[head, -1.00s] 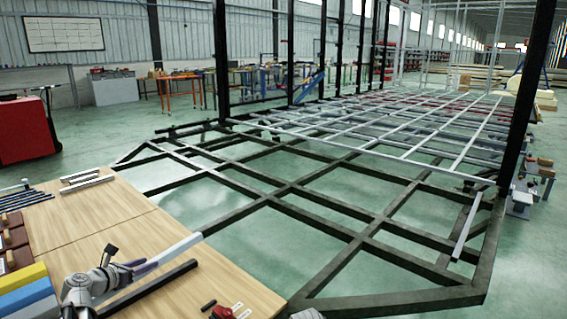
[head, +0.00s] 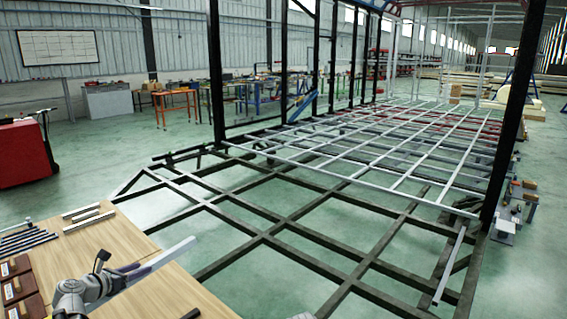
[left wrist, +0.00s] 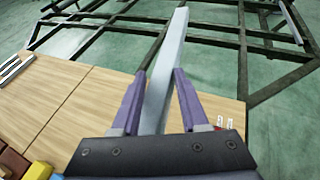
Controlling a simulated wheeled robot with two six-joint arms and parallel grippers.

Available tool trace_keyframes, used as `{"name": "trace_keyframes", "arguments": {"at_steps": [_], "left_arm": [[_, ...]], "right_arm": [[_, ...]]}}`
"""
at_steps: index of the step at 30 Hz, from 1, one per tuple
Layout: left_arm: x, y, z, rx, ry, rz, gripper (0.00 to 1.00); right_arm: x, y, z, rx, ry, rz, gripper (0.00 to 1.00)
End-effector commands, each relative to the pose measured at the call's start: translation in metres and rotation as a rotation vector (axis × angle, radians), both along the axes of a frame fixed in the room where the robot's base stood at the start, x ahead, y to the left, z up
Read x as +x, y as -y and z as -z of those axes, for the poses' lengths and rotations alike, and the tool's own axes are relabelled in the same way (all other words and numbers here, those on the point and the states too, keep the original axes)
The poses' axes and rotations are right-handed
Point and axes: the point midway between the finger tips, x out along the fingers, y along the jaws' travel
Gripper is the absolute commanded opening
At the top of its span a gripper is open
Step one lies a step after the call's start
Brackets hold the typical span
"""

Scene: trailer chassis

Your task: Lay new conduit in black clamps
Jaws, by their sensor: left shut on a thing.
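A light grey, straight square-edged bar (head: 168,257), which appears to be the conduit, is in my left gripper (head: 128,269). In the left wrist view the bar (left wrist: 172,50) stands out between the two purple fingers of the left gripper (left wrist: 160,76), its free end pointing away over the table edge towards the chassis. The dark trailer chassis frame (head: 330,250) lies beyond and right of the table. I cannot make out any black clamps. My right gripper is not in view.
The wooden table (head: 120,235) carries grey bars (head: 82,213), dark rods (head: 25,240) and brown blocks (head: 22,285). Another light bar (head: 449,262) lies across the chassis at right. Black posts (head: 513,110) rise from the frame. Green floor shows between the beams.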

Motion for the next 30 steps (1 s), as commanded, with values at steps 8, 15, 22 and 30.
{"name": "trace_keyframes", "arguments": {"at_steps": [8, 15, 22, 30], "left_arm": [[0.000, 0.000, -0.086, 0.000, 0.000, 0.000, 0.00], [0.000, 0.000, -0.132, 0.000, 0.000, 0.000, 0.00], [0.000, 0.000, -0.137, 0.000, 0.000, 0.000, 0.00], [-0.003, 0.009, -0.096, 0.002, -0.004, 0.025, 0.00]], "right_arm": [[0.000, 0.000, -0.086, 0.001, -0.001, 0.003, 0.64], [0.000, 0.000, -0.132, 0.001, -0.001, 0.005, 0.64], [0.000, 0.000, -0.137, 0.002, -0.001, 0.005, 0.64], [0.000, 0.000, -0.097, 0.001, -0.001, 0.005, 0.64]]}}
